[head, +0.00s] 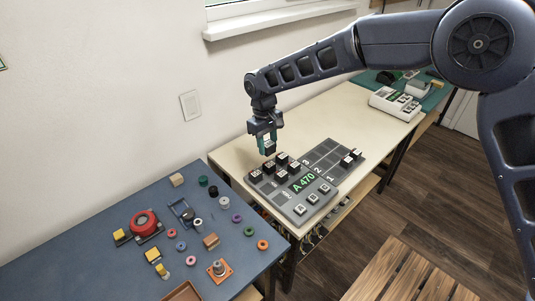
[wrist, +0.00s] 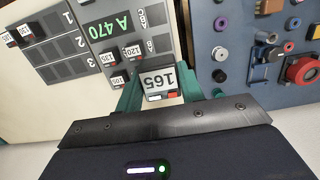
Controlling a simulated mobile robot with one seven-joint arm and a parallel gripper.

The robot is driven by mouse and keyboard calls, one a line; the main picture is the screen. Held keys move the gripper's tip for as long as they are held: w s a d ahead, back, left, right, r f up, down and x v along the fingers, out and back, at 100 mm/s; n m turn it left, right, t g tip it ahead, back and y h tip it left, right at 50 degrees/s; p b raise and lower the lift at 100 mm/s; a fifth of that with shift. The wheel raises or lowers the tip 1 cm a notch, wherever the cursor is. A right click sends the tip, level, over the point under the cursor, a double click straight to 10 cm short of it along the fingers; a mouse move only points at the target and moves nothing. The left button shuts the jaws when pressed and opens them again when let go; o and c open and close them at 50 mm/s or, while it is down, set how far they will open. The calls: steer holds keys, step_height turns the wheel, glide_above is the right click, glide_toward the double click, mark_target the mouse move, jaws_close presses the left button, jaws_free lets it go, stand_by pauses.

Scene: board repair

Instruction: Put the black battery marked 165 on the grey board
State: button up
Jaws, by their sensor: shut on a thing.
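My gripper (head: 268,142) is shut on a black battery with a white label marked 165 (wrist: 158,80). In the wrist view the battery sits between the two green fingers. In the head view the held battery (head: 269,149) hangs above the far left end of the grey board (head: 318,158), apart from it. The board has a green A 470 display (head: 302,182), numbered rows 1 to 3 with slots, and several black batteries standing at its left end (head: 282,160). Two more batteries (head: 351,158) stand at its right side. The board also shows in the wrist view (wrist: 95,35).
The cream table (head: 345,120) is clear behind the board. A blue table (head: 75,220) at the left holds coloured rings, small blocks and a red round part (head: 144,220). A white device (head: 395,103) stands at the far right end, beside a green mat (head: 432,100).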

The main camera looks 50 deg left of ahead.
steer(key=shift+w+r, duration=0.15)
steer(key=shift+w, duration=0.15)
steer(key=w+a+f, duration=0.1)
steer(key=w+f, duration=0.2)
steer(key=w, duration=0.5)
steer(key=w+a+f, duration=0.1)
steer(key=w+f, duration=0.2)
steer(key=w, duration=0.5)
glide_above(314, 158)
step_height(314, 158, down, 5)
steer(key=shift+w+a+f, duration=0.1)
steer(key=shift+a+f, duration=0.1)
steer(key=shift+f, duration=2.1)
steer(key=shift+a+f, duration=0.15)
steer(key=shift+f, duration=2.15)
steer(key=shift+f, duration=0.45)
steer(key=o, duration=1.1)
step_height(314, 158, up, 11)
steer(key=a, duration=0.1)
steer(key=shift+a+f, duration=0.15)
